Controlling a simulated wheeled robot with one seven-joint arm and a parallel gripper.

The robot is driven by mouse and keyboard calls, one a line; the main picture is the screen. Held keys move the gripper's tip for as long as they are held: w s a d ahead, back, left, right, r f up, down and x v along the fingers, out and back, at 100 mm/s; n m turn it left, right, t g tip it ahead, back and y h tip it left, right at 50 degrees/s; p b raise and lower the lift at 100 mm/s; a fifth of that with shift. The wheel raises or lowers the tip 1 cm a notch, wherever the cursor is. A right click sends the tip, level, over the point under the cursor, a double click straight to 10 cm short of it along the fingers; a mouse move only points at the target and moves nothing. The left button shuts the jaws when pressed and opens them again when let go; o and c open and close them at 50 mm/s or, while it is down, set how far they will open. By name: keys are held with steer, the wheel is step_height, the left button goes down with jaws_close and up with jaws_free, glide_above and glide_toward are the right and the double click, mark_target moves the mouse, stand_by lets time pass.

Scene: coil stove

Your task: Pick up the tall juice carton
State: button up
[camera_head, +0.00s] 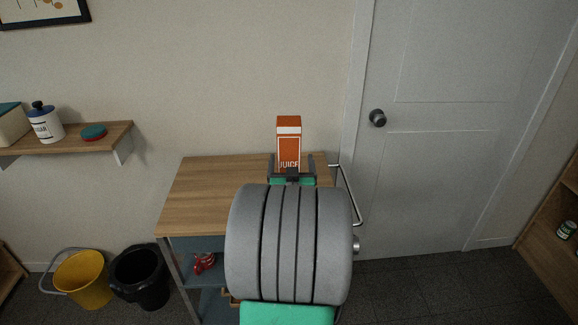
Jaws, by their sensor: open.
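The tall juice carton (288,131) is orange with white bands and the word JUICE. It stands upright toward the back right of the wooden top of a small cart (205,190). My gripper (291,165) is at the carton's near side, with one dark finger at its left and one at its right. The fingers look open, and I cannot tell whether either touches the carton. The carton's base is hidden behind my gripper, and my grey arm covers the cart's front right.
A metal handle (347,195) is on the cart's right side, near a white door (435,160). A wall shelf (100,137) at left holds a sugar jar (46,125). A yellow bucket (82,280) and black bin (141,277) stand on the floor. The cart top's left part is clear.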

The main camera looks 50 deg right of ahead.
steer(key=x, duration=0.2)
steer(key=p+x, duration=0.1)
steer(key=x, duration=0.1)
steer(key=shift+w, duration=0.45)
jaws_close()
steer(key=shift+w+r, duration=0.1)
steer(key=shift+r, duration=0.15)
stand_by(0.4)
